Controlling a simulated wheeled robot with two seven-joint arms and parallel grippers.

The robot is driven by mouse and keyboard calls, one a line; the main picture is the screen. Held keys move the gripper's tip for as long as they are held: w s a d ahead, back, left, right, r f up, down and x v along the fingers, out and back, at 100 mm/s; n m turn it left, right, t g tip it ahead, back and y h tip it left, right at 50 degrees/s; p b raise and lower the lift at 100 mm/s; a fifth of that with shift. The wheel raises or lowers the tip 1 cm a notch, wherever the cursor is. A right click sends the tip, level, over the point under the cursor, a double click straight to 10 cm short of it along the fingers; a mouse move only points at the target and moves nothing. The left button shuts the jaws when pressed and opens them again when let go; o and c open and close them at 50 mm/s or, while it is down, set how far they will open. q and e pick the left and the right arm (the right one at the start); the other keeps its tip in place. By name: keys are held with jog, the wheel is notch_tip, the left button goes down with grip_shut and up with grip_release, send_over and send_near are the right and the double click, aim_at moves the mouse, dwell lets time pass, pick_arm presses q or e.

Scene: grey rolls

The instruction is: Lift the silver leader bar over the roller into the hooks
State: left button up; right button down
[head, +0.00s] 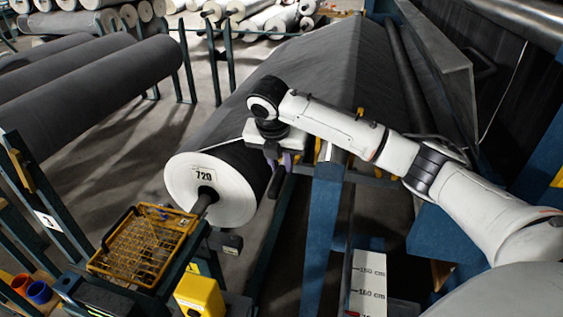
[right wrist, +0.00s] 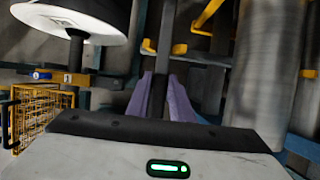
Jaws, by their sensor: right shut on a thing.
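My right gripper (head: 284,166) reaches down just right of the large roll's near end. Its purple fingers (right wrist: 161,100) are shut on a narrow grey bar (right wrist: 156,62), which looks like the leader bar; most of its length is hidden. In the head view a short dark end shows below the fingers. A thick grey cylinder (right wrist: 266,70), perhaps the roller, stands at the right of the right wrist view. Yellow hook-like brackets (right wrist: 207,14) show near the top there. I cannot tell which are the task's hooks. My left gripper is not in view.
The big grey roll (head: 237,160), labelled 720, sits on a shaft beside a yellow wire basket (head: 143,248). A blue post (head: 323,215) stands close right of the gripper. Grey rolls (head: 95,80) lie at left. Open floor (head: 120,150) shows between them.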

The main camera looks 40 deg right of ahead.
jog(key=c, duration=1.5)
grip_release()
jog(key=shift+f, duration=0.1)
jog(key=shift+c, duration=0.2)
jog(key=shift+o, duration=0.3)
jog(key=shift+s, duration=0.1)
jog(key=shift+a+r, duration=0.15)
jog(key=shift+r, duration=0.3)
jog(key=v, duration=0.9)
jog(key=shift+r, duration=0.2)
jog(key=shift+s, duration=0.1)
